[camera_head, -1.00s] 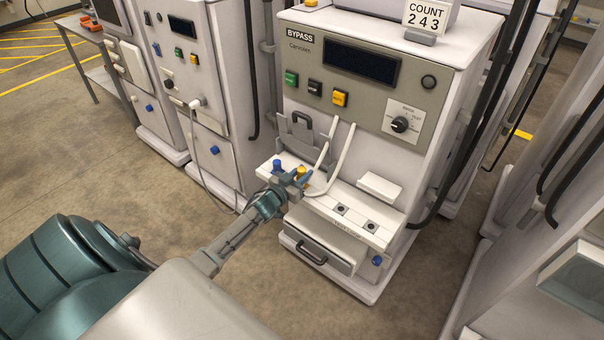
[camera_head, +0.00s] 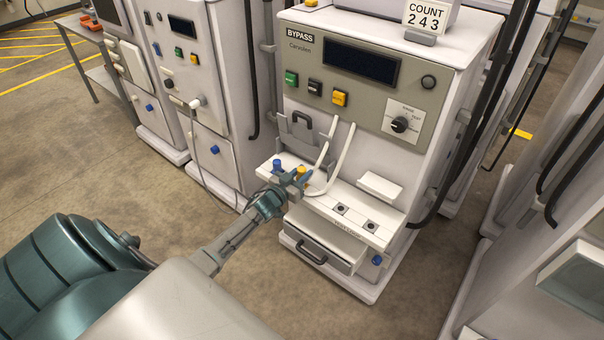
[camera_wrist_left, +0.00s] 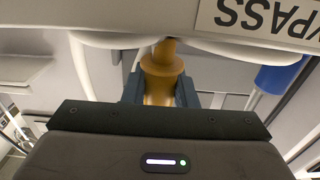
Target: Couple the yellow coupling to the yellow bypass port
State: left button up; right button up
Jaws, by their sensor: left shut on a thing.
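The yellow coupling (camera_head: 301,170) is at the left part of the machine's white ledge, with a white hose close by. My left gripper (camera_head: 295,181) is shut on it. In the left wrist view the yellow coupling (camera_wrist_left: 162,68) stands between the two dark fingers, its far end reaching the pale ledge edge. The blue coupling (camera_head: 277,166) stands to its left on the ledge and shows at the right in the wrist view (camera_wrist_left: 280,74). I cannot make out the yellow bypass port separately, nor whether the coupling is seated in it. My right gripper is not in view.
The white ledge (camera_head: 322,201) juts from the machine marked BYPASS (camera_head: 300,35), with two dark square fittings on its right part. White hoses (camera_head: 343,157) loop above it. A drawer (camera_head: 318,248) is below. A second machine (camera_head: 200,80) stands left. Open floor lies in front.

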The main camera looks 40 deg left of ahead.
pick_arm(q)
jog(key=shift+f+b, duration=0.75)
jog(key=shift+f, duration=0.25)
jog(key=shift+f+b, duration=0.4)
jog(key=shift+f, duration=0.1)
jog(key=shift+f, duration=0.15)
jog(key=o, duration=1.1)
jog(key=s+b, duration=0.1)
jog(key=s, duration=1)
jog(key=shift+a, duration=0.15)
